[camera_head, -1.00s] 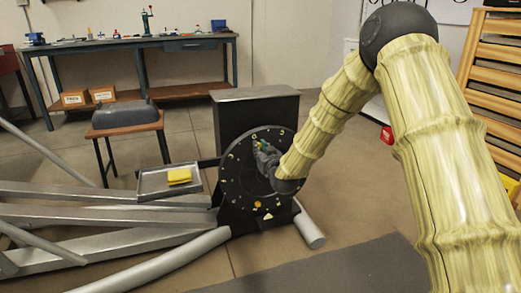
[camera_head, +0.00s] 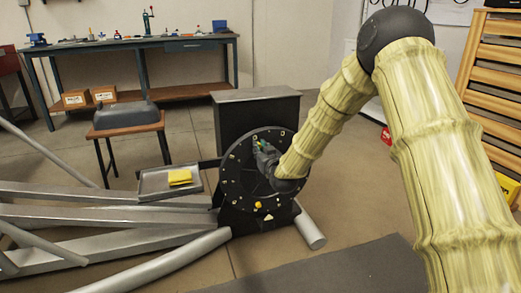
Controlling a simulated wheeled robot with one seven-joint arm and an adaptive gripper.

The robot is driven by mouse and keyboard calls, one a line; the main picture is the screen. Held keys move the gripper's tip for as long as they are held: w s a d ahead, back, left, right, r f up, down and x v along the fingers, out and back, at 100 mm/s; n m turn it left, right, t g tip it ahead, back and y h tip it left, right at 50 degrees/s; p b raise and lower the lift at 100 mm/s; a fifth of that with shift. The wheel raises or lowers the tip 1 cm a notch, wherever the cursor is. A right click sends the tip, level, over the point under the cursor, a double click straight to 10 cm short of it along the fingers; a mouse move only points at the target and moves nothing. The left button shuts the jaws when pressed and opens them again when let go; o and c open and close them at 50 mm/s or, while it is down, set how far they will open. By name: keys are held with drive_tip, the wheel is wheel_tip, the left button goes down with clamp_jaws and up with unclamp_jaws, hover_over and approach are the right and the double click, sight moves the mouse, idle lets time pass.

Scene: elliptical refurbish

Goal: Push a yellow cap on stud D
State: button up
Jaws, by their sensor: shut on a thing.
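A round black disc (camera_head: 238,185) with small studs and pale marks around its face stands upright on a dark machine. A small yellow cap (camera_head: 258,205) shows low on the disc. My gripper (camera_head: 260,146) is at the upper middle of the disc face, shut, with a small yellow-green spot at its fingers. The thing held is mostly hidden, and I cannot tell whether it touches a stud. My wrist covers the disc's right part. The stud letters are too small to read. A yellow item (camera_head: 180,177) lies in a grey tray (camera_head: 150,190) left of the disc.
Grey beams (camera_head: 100,215) and a pipe (camera_head: 160,265) run left from the machine. A stool (camera_head: 125,128) with a grey part, and a workbench (camera_head: 130,45) with tools, stand behind. A wooden slatted rack (camera_head: 490,90) is at the right. A dark mat (camera_head: 330,270) lies in front.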

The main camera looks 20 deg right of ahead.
drive_tip(key=o, duration=0.7)
drive_tip(key=s, duration=1.2)
drive_tip(key=shift+d, duration=0.25)
